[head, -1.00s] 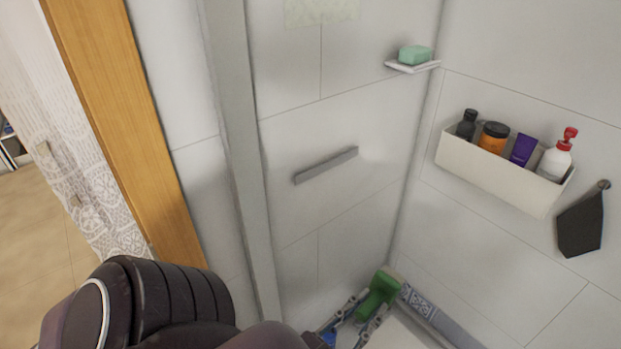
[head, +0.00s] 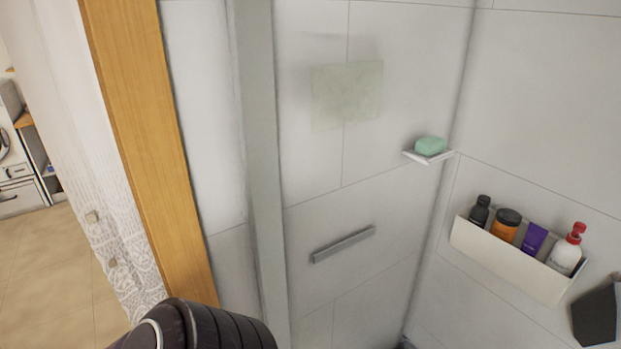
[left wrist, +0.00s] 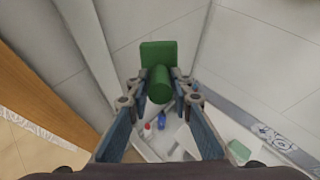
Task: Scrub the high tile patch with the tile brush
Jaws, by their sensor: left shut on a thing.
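The high tile patch (head: 346,95) is a pale greenish, slightly mottled rectangle on the tiled wall, upper middle of the head view. In the left wrist view my left gripper (left wrist: 160,84) is shut on the green tile brush (left wrist: 158,54). The brush has a round handle and a flat block head, and its head points away from the gripper. The brush is apart from the patch, which does not show in the wrist view. In the head view only part of my dark arm shows at the bottom, without the gripper or brush. My right gripper is not in view.
A grey bar (head: 343,244) is fixed on the wall below the patch. A soap dish (head: 440,157) with green soap (head: 430,146) and a white bottle shelf (head: 508,262) stand out at right. A grey post (head: 262,190) and wooden frame (head: 150,150) are at left.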

